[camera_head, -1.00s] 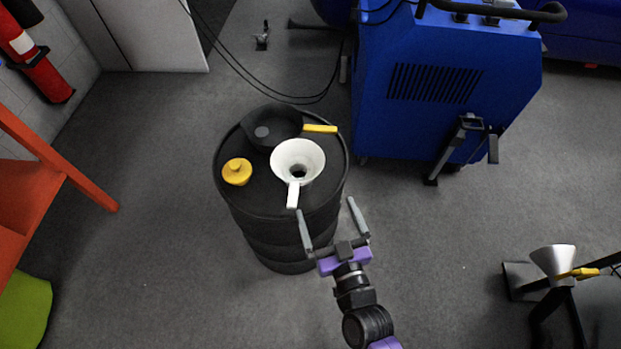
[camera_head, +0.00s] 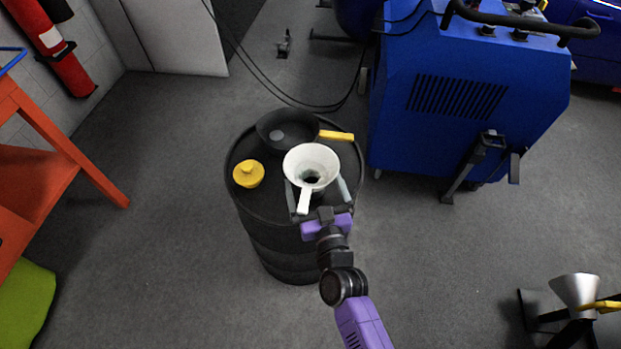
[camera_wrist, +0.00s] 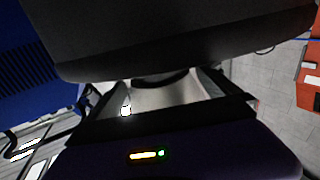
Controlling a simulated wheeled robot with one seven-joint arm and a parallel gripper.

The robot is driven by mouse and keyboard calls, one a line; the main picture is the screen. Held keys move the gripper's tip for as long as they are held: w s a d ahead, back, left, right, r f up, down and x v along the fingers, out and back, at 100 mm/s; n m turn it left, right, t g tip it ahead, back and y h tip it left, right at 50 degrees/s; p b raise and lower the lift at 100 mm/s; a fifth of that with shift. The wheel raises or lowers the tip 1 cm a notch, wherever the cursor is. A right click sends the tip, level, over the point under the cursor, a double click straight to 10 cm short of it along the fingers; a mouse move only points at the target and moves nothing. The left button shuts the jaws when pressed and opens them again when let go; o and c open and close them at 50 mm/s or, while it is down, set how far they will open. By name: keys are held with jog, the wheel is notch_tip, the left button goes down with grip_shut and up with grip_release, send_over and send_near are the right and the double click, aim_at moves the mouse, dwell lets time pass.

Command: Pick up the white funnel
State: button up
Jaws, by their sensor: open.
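The white funnel (camera_head: 311,157) stands mouth up on top of the black drum (camera_head: 290,236), its handle pointing toward me. My gripper (camera_head: 317,184) is open at the near side of the funnel, with one finger on each side of it. The fingertips reach beside the lower part of the cone, and the handle lies over the gripper's middle. I cannot tell whether the fingers touch it. In the wrist view, a pale surface that looks like the funnel (camera_wrist: 165,94) shows between the fingers; a large dark shape hides much of that view.
A black funnel (camera_head: 286,130) with a yellow handle and a yellow cap (camera_head: 248,174) share the drum top. A blue machine (camera_head: 465,100) stands behind right. An orange frame (camera_head: 50,165) is at left. A metal funnel (camera_head: 577,290) is at lower right. Grey floor surrounds the drum.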

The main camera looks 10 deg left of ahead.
jog(key=shift+x, duration=1.15)
jog(key=c, duration=1.2)
